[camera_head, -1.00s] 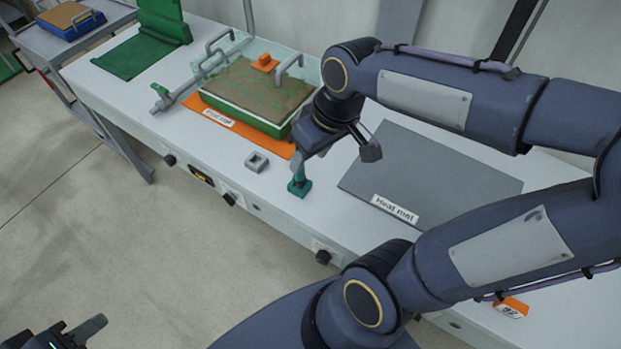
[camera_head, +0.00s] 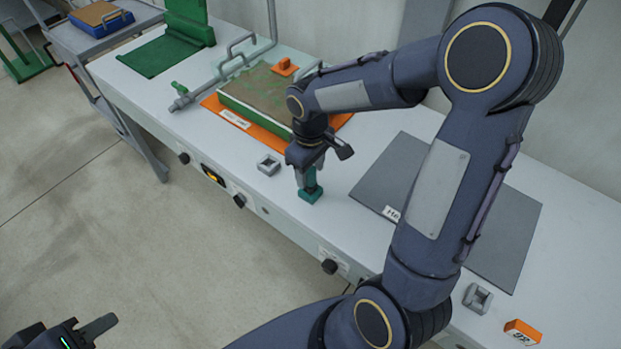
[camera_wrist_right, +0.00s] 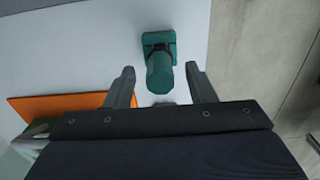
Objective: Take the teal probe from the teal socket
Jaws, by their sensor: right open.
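The teal socket (camera_head: 310,194) stands on the white bench near its front edge, and it also shows in the right wrist view (camera_wrist_right: 158,39). The teal probe (camera_wrist_right: 159,72) stands in the socket, its rounded end toward my right wrist camera. My right gripper (camera_head: 309,170) is over the probe. In the right wrist view my right gripper (camera_wrist_right: 161,78) is open, with one finger on each side of the probe and gaps showing. In the head view the fingers partly hide the probe. My left gripper (camera_head: 88,330) is at the bottom left corner, only partly in view, away from the bench.
A grey socket (camera_head: 268,165) sits left of the teal one. A green-sided tray (camera_head: 262,118) on an orange mat (camera_head: 212,103) lies behind. A grey mat (camera_head: 480,215) is to the right, with another grey socket (camera_head: 477,298) and an orange block (camera_head: 522,333) nearer.

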